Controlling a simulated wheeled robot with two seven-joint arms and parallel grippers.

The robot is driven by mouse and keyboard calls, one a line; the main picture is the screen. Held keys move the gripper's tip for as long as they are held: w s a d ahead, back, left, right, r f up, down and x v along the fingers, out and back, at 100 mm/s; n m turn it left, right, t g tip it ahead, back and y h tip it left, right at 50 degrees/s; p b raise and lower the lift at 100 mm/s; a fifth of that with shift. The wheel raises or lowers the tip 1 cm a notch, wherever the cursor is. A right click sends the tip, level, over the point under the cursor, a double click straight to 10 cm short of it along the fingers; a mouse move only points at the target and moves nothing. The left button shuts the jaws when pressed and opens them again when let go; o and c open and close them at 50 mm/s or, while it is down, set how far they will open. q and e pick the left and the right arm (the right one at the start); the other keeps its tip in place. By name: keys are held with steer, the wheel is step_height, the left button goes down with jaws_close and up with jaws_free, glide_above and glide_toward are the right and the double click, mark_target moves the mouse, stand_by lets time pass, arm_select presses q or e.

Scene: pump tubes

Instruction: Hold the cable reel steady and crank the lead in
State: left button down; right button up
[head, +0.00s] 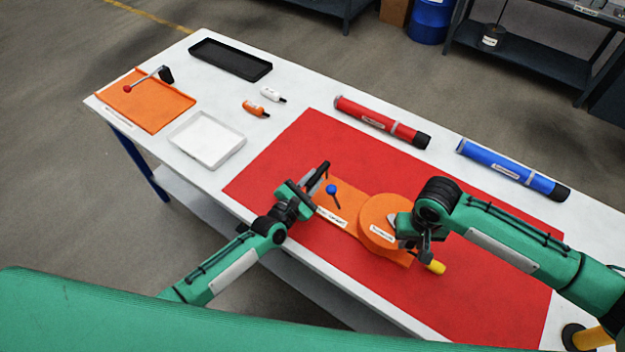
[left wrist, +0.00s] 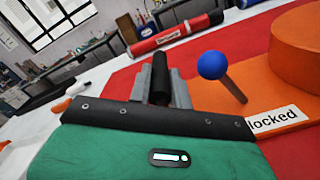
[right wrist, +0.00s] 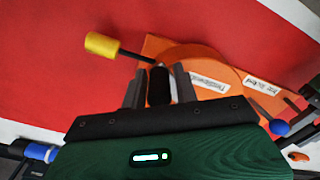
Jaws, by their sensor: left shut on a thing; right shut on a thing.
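The orange cable reel (head: 376,216) stands on an orange base (head: 342,197) on the red mat; it also shows in the right wrist view (right wrist: 192,58). My left gripper (head: 317,178) is shut on a black upright grip (left wrist: 160,77) at the base's left end. A blue-knobbed lever (head: 332,189) leans beside it. A label (left wrist: 275,119) there reads "locked", its left part hidden. My right gripper (head: 424,247) is shut on a black grip (right wrist: 158,85) at the reel's right side. A yellow cylinder (head: 436,267) on a short dark stem sticks out beside it. My right gripper partly hides the reel.
A red tube (head: 375,120) and a blue tube (head: 507,166) lie behind the reel. A white tray (head: 207,141), an orange tray (head: 150,108) with a red-knobbed lever, a black tray (head: 230,60) and two small bottles are at left. The mat's front right is clear.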

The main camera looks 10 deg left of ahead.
arm_select(q)
steer(key=shift+s+f, duration=0.1)
steer(key=shift+f, duration=0.1)
arm_select(e)
steer(key=shift+s+a+f+m, duration=0.25)
steer(key=shift+a+m, duration=0.25)
steer(key=shift+m, duration=0.3)
steer(key=shift+s+a, duration=0.1)
steer(key=shift+s+a+m, duration=0.1)
steer(key=shift+a+m, duration=0.1)
steer(key=shift+m, duration=0.2)
steer(key=shift+a+m, duration=0.3)
steer(key=shift+m, duration=0.1)
steer(key=shift+s+a+r+m, duration=0.1)
steer(key=shift+a+m, duration=0.5)
steer(key=shift+m, duration=0.2)
